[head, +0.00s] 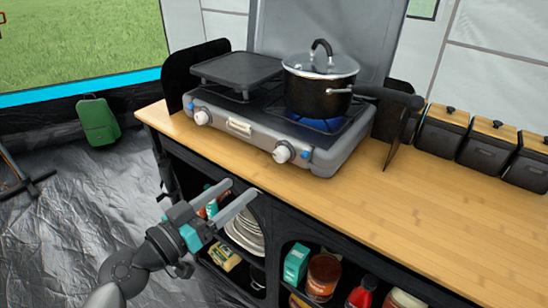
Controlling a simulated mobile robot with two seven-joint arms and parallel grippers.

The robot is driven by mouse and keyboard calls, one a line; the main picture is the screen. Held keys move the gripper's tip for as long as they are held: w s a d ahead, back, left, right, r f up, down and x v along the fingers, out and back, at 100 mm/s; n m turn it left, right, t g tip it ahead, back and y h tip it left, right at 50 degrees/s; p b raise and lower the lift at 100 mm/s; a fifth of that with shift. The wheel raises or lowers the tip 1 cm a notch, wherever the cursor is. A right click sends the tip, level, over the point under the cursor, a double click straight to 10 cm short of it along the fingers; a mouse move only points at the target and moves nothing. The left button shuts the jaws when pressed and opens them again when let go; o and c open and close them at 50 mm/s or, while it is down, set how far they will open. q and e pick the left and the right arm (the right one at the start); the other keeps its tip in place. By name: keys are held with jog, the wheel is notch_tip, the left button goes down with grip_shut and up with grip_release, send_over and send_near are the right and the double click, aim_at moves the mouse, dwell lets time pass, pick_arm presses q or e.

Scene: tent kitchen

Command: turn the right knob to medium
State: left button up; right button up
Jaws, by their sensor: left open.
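The grey camping stove (240,128) stands on the wooden counter. Its right knob (282,153) is white and sits on the front face, with a small blue mark beside it. The left knob (202,117) is also white. A blue flame (318,125) shows under the black pot (318,95) on the right burner. My left gripper (240,190) is open and empty, in front of the counter, below and to the left of the right knob and apart from it. My right gripper is not in view.
A flat black griddle (236,68) covers the left burner. The pot handle (388,97) sticks out to the right. Black canisters (488,143) with wooden lids line the back right. The counter's right part (450,220) is clear. Open shelves below hold plates (246,232) and food.

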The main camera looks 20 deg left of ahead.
aim_at(278, 159)
pick_arm(q)
jog(key=p+x, duration=0.1)
jog(key=x, duration=1)
jog(key=shift+w, duration=0.15)
jog(key=shift+w+d, duration=0.25)
jog(key=shift+w, duration=0.35)
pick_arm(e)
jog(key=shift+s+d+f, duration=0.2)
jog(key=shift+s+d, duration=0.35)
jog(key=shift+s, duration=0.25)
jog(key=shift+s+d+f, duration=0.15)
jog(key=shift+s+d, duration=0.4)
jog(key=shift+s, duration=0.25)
pick_arm(q)
grip_shut()
